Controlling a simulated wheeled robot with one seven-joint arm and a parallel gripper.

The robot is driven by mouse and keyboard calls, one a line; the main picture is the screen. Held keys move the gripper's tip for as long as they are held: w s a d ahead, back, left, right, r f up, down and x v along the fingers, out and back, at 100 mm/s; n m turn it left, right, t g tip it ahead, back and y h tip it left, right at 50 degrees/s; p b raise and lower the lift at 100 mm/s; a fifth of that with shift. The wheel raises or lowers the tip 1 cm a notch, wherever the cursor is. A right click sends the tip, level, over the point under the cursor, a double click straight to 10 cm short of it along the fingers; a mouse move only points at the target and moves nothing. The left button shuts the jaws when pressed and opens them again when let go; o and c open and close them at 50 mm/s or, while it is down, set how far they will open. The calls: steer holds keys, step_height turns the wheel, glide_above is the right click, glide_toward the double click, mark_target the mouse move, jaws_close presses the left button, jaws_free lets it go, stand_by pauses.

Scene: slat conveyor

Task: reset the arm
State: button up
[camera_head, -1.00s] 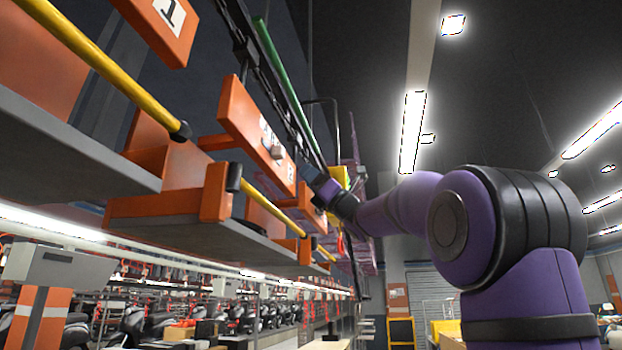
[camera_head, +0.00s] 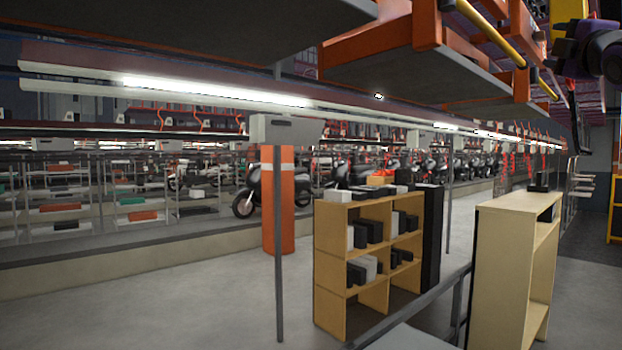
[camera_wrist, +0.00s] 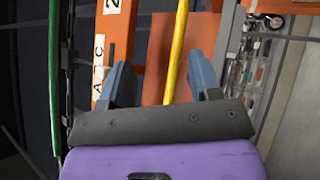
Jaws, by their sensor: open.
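My gripper (camera_wrist: 163,80) shows in the wrist view with its two blue-grey fingers spread apart and nothing between them. Behind the gap are an orange panel (camera_wrist: 158,50) and a yellow bar (camera_wrist: 177,45); I cannot tell how far off they are. In the head view only part of my purple and black arm (camera_head: 596,48) shows at the upper right edge. The fingers cannot be made out there.
The overhead conveyor's grey slats (camera_head: 405,82) with orange brackets and a yellow bar (camera_head: 490,35) hang at upper right. A wooden shelf (camera_head: 365,212) with boxes and a pale wooden cabinet (camera_head: 490,265) stand on the floor. An orange pillar (camera_head: 286,200) stands left. Open floor lies at lower left.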

steer(key=s+a+f+m+g, duration=0.3)
steer(key=f, duration=0.5)
steer(key=s+a+f+m+g+y, duration=0.1)
steer(key=s+a+f+m+g, duration=0.25)
steer(key=f, duration=0.35)
steer(key=s+a+f+m+g, duration=0.2)
steer(key=a+f+m+g, duration=0.15)
steer(key=f, duration=0.45)
steer(key=s+a+f+m+g+y, duration=0.1)
steer(key=s+a+f+m+g, duration=0.2)
steer(key=s+a+f, duration=0.2)
steer(key=s+a+f+m+g+y, duration=0.1)
steer(key=s+a+f+g, duration=0.3)
steer(key=s+f, duration=0.7)
step_height(320, 180, down, 2)
steer(key=shift+s+a+f+m+g, duration=0.15)
steer(key=shift+a+m+g, duration=0.15)
steer(key=shift+a+m, duration=0.45)
steer(key=shift+d, duration=0.25)
